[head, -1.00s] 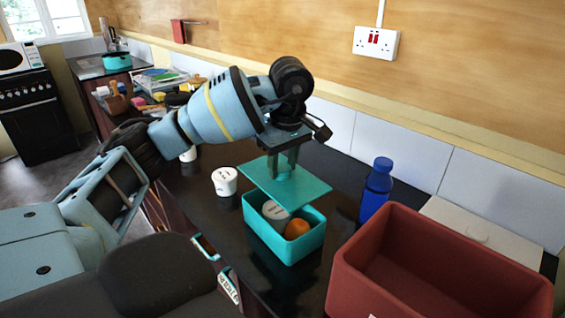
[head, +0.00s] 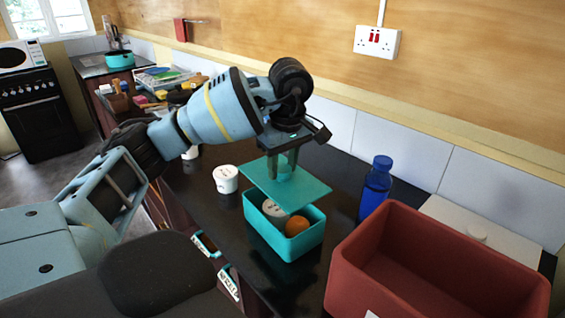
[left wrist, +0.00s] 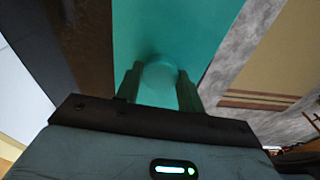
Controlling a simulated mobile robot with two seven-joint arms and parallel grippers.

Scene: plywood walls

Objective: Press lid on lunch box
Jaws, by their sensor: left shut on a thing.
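The teal lunch box (head: 285,245) stands open on the dark counter, with an orange (head: 297,226) and a white round tub (head: 273,209) inside. My left gripper (head: 283,170) is shut on the knob of the flat teal lid (head: 300,190). The lid is held level above the box, apart from its front rim, and covers the view of its back part. In the left wrist view, the fingers (left wrist: 160,90) sit on either side of the lid's knob, and the lid (left wrist: 180,30) spreads out beyond them. My right gripper is not in view.
A red crate (head: 355,290) stands at the right, close to the box. A blue bottle (head: 375,190) is behind it, beside a whitish lidded container (head: 500,250). A white cup (head: 226,179) stands left of the lid. The counter just left of the box is bare.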

